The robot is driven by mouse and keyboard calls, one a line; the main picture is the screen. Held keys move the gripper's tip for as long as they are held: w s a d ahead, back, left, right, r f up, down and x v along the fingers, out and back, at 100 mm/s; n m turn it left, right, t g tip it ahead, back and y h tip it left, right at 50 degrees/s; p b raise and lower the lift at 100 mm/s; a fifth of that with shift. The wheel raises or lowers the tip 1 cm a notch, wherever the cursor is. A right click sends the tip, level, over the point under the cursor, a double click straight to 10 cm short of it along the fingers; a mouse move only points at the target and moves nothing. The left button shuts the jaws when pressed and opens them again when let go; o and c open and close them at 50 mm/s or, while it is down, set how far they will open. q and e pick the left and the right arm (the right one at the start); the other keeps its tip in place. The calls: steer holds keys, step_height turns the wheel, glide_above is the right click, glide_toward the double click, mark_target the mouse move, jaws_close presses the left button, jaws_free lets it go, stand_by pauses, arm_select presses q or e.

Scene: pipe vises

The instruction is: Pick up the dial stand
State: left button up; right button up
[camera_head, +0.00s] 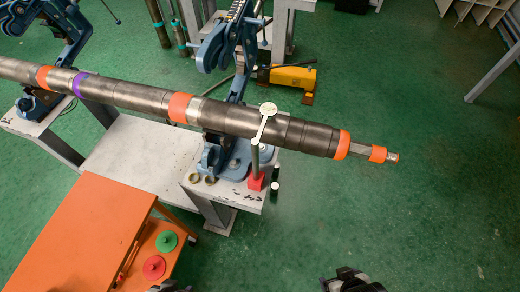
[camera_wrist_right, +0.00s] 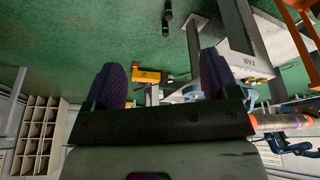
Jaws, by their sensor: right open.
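The dial stand (camera_head: 257,160) has a red block base, a thin upright post and a pale round dial head. It stands on the right end of the grey vise bench, in front of the long pipe (camera_head: 240,121); its head overlaps the pipe in the picture. My right gripper (camera_head: 348,276) is at the bottom edge of the head view, well to the lower right of the stand and apart from it. In the right wrist view its two dark fingers (camera_wrist_right: 160,82) are spread with nothing between them. A dark part of my left gripper (camera_head: 172,286) barely shows at the bottom edge.
A blue pipe vise (camera_head: 228,152) stands beside the dial stand. Two brass rings (camera_head: 203,179) lie on the bench. An orange table (camera_head: 80,238) with red and green discs is at the lower left. A yellow tool (camera_head: 292,77) lies behind.

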steer(key=shift+c, duration=0.2)
stand_by(0.3)
steer(key=c, duration=0.5)
